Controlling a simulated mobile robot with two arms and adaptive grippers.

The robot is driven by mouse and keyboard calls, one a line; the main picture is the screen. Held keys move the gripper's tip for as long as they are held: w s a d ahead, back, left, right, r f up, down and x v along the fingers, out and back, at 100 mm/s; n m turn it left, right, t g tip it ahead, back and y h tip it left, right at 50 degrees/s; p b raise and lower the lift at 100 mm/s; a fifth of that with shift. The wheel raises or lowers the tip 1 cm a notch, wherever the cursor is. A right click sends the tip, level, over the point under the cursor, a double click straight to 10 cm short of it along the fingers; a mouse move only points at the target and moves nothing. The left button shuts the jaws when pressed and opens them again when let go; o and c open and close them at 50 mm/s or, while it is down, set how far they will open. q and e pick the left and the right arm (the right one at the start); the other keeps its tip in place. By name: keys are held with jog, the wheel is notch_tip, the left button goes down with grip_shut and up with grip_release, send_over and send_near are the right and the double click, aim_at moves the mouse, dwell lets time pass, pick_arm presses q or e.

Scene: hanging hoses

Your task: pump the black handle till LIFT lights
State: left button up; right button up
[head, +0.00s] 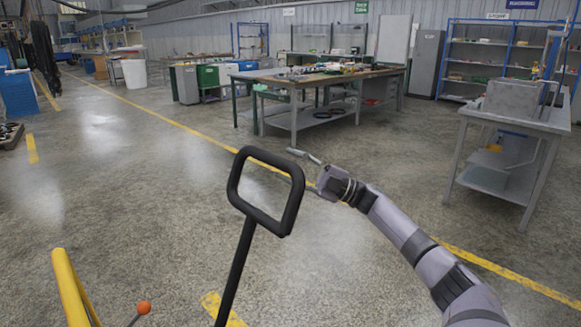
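The black handle (233,268) is a rounded rectangular loop on a straight bar that rises from the bottom edge of the head view, leaning to the right. My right gripper (299,169) is just right of the loop's upper right side. Its two fingers are spread and point left toward the loop, with nothing seen between them. I cannot tell any contact with the loop. My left gripper is not in view. No LIFT light shows in this view, and the handle's base is below the picture.
A yellow tube (72,290) and a lever with an orange knob (144,307) stand at the lower left. A workbench (294,115) stands behind, and a grey table (500,186) is at the right. The concrete floor between is mostly clear.

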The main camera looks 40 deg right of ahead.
jog(key=v, duration=1.2)
dwell(0.4)
